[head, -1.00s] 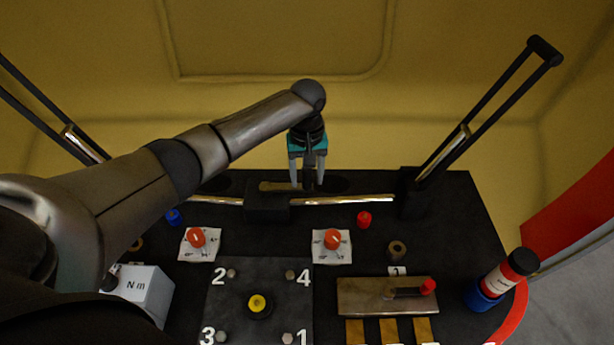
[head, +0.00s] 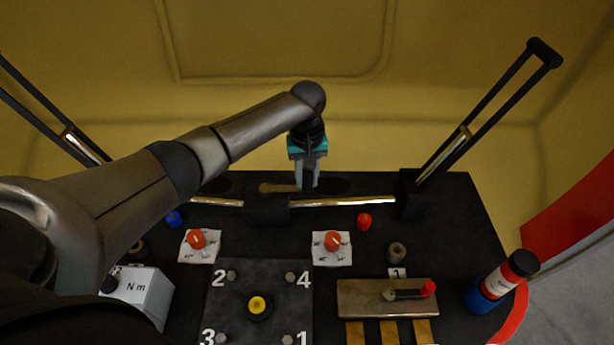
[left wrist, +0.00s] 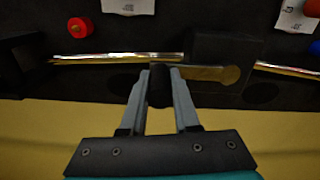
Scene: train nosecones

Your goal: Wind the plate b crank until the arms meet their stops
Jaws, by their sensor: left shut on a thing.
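The crank is a flat brass arm (head: 277,188) at the back middle of the black bench, with an upright black knob at its right end. It also shows in the left wrist view, where the brass arm (left wrist: 208,74) runs right from the black knob (left wrist: 159,88). My left gripper (head: 309,187) points down and is shut on the knob, which its fingers partly hide. Two black arms stand tilted outward, the right one (head: 487,110) and the left one (head: 45,115). I see no plate b label. My right gripper is not in view.
A polished shaft (head: 345,201) runs beside a black housing (head: 267,207) in front of the crank. Forward lie orange knobs (head: 333,241), a numbered plate (head: 285,272), a metal plate with a red-tipped lever (head: 408,292), and a bottle (head: 508,272). A yellow wall rises behind.

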